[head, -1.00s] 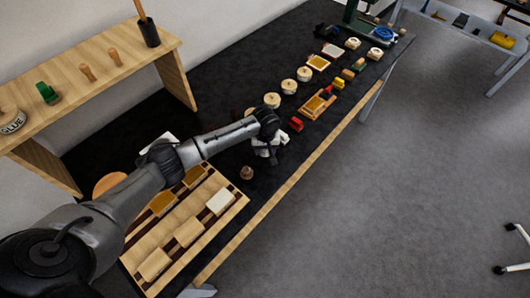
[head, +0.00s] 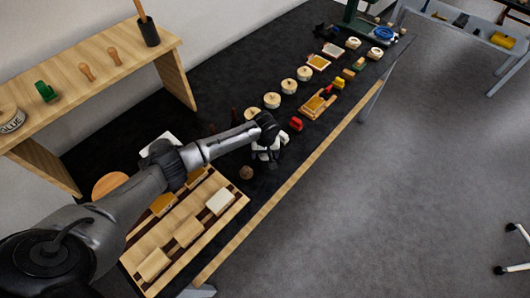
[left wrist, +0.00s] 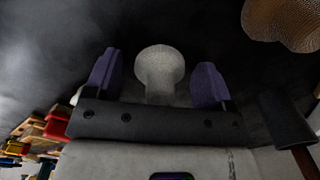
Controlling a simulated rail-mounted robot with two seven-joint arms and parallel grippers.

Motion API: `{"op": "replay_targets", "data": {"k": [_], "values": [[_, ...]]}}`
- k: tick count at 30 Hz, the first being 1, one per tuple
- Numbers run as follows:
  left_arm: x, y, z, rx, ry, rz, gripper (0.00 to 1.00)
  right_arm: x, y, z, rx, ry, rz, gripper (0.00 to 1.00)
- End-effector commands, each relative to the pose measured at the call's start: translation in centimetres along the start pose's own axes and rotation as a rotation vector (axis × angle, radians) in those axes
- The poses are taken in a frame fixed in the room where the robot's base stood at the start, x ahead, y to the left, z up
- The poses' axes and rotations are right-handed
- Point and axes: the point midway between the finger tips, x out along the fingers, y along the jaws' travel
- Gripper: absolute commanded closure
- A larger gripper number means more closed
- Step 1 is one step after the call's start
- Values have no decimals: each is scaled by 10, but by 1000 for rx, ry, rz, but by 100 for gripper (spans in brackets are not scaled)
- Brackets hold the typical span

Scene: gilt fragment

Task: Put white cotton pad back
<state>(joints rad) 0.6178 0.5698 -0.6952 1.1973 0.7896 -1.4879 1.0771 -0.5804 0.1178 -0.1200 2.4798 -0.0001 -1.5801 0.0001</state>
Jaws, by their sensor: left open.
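A pale, round-headed pad with a narrower stem (left wrist: 160,68), likely the white cotton pad, shows in the left wrist view. It lies between the two purple fingertips of my left gripper (left wrist: 160,82), with a gap on each side. My left gripper also shows in the head view (head: 267,154), low over the black bench beyond the wooden tray. It is open and appears to hold nothing. I cannot make out the pad in the head view, where the gripper may hide it. My right gripper is not in view.
A wooden tray (head: 204,222) with several blocks lies near my arm. A small brown piece (head: 246,172) is just left of the gripper. A red block (head: 296,124) and several round pale pots (head: 272,100) stand beyond. The bench's front edge (head: 291,184) is close.

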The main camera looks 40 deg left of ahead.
Motion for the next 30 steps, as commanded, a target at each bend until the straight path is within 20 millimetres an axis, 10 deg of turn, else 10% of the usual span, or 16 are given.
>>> {"op": "replay_targets", "data": {"k": [8,30], "values": [[-9,0,0,2,1,2,24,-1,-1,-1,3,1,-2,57],[-119,0,0,-1,0,1,24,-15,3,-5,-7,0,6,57]]}}
